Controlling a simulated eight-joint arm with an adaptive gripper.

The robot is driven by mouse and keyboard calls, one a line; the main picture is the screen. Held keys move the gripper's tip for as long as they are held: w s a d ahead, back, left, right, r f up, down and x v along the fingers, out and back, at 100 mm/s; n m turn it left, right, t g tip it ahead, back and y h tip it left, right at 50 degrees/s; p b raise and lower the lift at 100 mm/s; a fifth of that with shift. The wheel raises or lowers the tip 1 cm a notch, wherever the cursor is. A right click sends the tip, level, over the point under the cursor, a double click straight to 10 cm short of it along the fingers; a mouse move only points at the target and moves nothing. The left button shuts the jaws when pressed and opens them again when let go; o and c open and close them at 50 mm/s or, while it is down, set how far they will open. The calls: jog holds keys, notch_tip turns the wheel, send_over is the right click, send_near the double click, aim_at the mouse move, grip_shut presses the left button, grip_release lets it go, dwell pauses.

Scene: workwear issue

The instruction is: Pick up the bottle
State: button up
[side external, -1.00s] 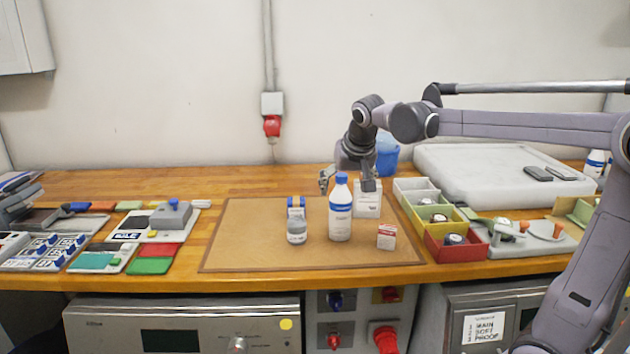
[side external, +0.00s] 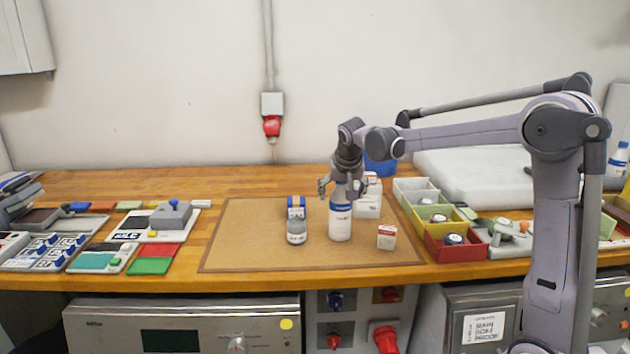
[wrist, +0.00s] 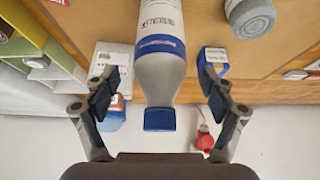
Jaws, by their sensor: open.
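The bottle (side external: 340,220) is white with a blue label band and stands upright on the brown mat (side external: 250,252). In the side view its cap is hidden by my gripper (side external: 343,188), which is right at its top. In the wrist view the bottle (wrist: 161,62) lies between the spread fingers of my gripper (wrist: 160,98), its blue cap toward the palm. Gaps show between the bottle and both fingers. My gripper is open and holds nothing.
A grey-lidded jar (side external: 297,232) and a blue-and-white box (side external: 296,207) stand left of the bottle. A small red-and-white box (side external: 387,237) is to the right, and a white carton (side external: 367,205) is close behind. Coloured bins (side external: 455,250) stand farther right. The mat's left part is clear.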

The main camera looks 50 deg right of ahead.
jog(key=shift+x, duration=1.7)
jog(key=shift+a, duration=0.1)
jog(key=c, duration=1.7)
